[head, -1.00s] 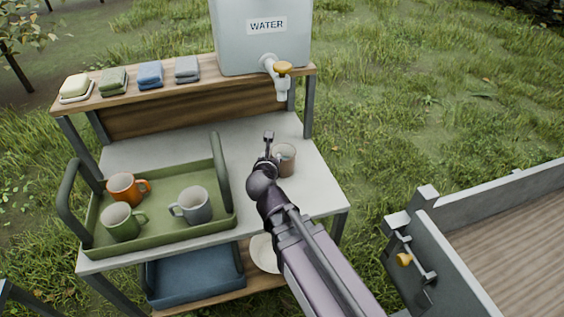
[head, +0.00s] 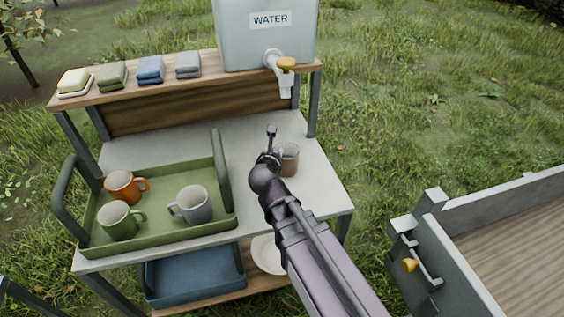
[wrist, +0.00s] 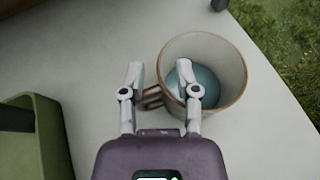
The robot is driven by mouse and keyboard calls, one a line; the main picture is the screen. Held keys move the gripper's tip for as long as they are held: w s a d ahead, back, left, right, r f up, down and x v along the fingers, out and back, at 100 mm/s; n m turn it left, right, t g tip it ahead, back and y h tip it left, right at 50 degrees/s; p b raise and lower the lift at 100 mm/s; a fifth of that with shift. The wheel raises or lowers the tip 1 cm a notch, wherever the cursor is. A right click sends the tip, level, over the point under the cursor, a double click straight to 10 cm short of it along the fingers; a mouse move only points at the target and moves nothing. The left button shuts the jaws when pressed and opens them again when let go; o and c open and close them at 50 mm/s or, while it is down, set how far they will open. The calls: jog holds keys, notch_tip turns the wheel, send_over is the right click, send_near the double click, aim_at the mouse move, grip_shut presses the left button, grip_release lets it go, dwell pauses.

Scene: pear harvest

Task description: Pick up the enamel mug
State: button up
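A mug with a brown outside, pale inside and brown rim (head: 289,160) stands upright on the grey tabletop, to the right of the green tray; I cannot tell for sure that it is enamel. In the wrist view this mug (wrist: 231,75) is seen from above, with a blue-grey bottom inside. My gripper (wrist: 164,80) is open at its left side. The handle (wrist: 152,97) shows between the fingers. The right finger overlaps the mug's opening, the left one is outside it. In the head view my gripper (head: 270,143) partly hides the mug.
The green tray (head: 160,238) holds an orange mug (head: 122,187), a green mug (head: 118,221) and a grey mug (head: 194,205). Its upright handle (head: 221,170) rises left of my gripper. A water tank (head: 265,45) with a tap (head: 284,75) overhangs behind.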

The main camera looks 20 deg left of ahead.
grip_shut()
jog(key=shift+r+p, duration=0.35)
jog(key=shift+p, duration=0.05)
jog(key=shift+r+p, duration=4.45)
jog(key=shift+r, duration=0.05)
jog(key=shift+r, duration=0.1)
